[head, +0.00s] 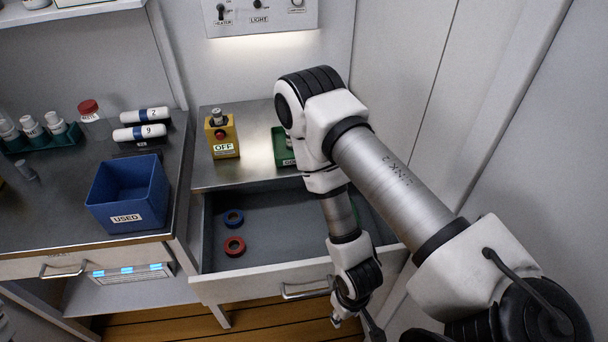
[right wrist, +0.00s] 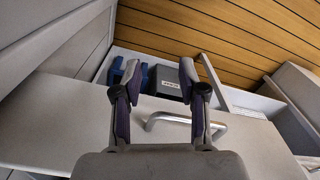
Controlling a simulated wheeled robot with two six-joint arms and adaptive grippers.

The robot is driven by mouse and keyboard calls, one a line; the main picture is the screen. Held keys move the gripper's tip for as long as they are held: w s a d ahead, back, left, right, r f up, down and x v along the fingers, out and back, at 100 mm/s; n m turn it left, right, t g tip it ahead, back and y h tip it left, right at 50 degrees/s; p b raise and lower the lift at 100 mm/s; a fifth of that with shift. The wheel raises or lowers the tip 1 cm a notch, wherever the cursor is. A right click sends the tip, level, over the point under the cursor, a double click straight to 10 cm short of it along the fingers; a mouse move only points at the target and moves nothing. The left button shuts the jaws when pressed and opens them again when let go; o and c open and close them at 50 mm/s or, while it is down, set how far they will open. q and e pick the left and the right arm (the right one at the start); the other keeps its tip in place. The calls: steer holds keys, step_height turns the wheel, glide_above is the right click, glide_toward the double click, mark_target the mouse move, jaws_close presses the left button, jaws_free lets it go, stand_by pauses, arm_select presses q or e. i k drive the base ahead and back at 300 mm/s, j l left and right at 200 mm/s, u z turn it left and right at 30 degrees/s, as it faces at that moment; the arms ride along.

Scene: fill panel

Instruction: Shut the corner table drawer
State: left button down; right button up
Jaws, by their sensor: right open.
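The corner table (head: 258,178) has its drawer (head: 250,284) pulled well out, with the inside showing from above. The drawer's bar handle (head: 300,292) is on its front, partly hidden by my right arm in the head view. My right gripper (head: 352,318) points down by the right part of the drawer front. In the right wrist view, my right gripper (right wrist: 156,78) is open and empty. The handle (right wrist: 187,122) shows there on the pale drawer front (right wrist: 85,125), close to the right finger; contact cannot be told. My left gripper is not in view.
A yellow OFF switch box (head: 222,136) and a green item (head: 282,148) sit on the tabletop. The left counter holds a blue USED bin (head: 128,194). A wall (head: 520,130) stands close on the right.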

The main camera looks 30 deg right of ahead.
mark_target(284, 231)
steer(key=i+j+z, duration=0.1)
steer(key=j+z, duration=0.15)
steer(key=z, duration=0.2)
steer(key=i+j+z, duration=0.1)
steer(key=j+z, duration=0.2)
steer(key=z, duration=0.15)
steer(key=j+z, duration=0.25)
steer(key=z, duration=0.2)
steer(key=j+z, duration=0.65)
steer(key=z, duration=0.25)
steer(key=k+j+u, duration=0.15)
steer(key=u, duration=0.25)
steer(key=k+j+u, duration=0.35)
steer(key=i+l, duration=0.05)
